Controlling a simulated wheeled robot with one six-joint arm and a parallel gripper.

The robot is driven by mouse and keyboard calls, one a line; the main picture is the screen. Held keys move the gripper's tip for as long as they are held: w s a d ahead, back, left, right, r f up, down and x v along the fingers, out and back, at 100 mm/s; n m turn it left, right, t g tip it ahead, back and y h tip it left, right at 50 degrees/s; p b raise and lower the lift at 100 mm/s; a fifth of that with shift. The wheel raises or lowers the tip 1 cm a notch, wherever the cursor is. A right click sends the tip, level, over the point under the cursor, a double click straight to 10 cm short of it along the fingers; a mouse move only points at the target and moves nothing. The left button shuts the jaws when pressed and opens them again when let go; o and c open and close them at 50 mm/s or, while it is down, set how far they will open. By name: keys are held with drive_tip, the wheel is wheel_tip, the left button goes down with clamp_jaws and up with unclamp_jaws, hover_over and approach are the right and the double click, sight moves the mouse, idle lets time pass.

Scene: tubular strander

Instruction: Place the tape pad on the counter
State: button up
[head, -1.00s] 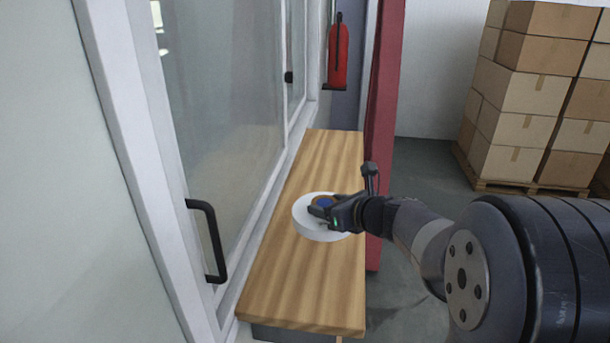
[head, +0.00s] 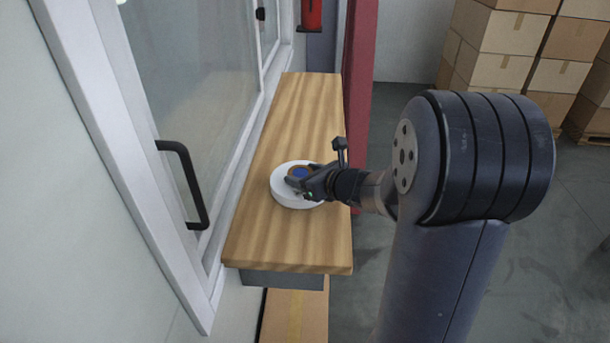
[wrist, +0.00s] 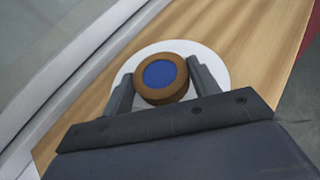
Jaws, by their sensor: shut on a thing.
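The tape pad (head: 290,195) is a thick white disc with a brown, blue-centred hub on top. It is over the wooden counter (head: 297,237), around the middle of its length. I cannot tell whether its underside touches the wood. My gripper (head: 299,179) reaches in from the right and is shut on the hub. In the wrist view, the fingers of my gripper (wrist: 161,78) stand on either side of the brown and blue hub, with the white disc (wrist: 213,64) beneath. The counter (wrist: 262,42) shows bare wood beyond it.
A glazed panel with a black handle (head: 190,187) borders the counter on the left. A red panel (head: 358,85) stands along its right edge. A fire extinguisher (head: 311,14) hangs behind. Stacked boxes (head: 500,65) stand at the back right. The counter is otherwise clear.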

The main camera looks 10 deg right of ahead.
drive_tip(key=shift+f, duration=0.15)
drive_tip(key=o, duration=1.1)
drive_tip(key=shift+o, duration=0.2)
drive_tip(key=shift+r, duration=0.2)
drive_tip(key=shift+s+d+r, duration=0.1)
drive_tip(key=v, duration=1.1)
drive_tip(key=shift+s+d, duration=0.2)
drive_tip(key=shift+s, duration=0.15)
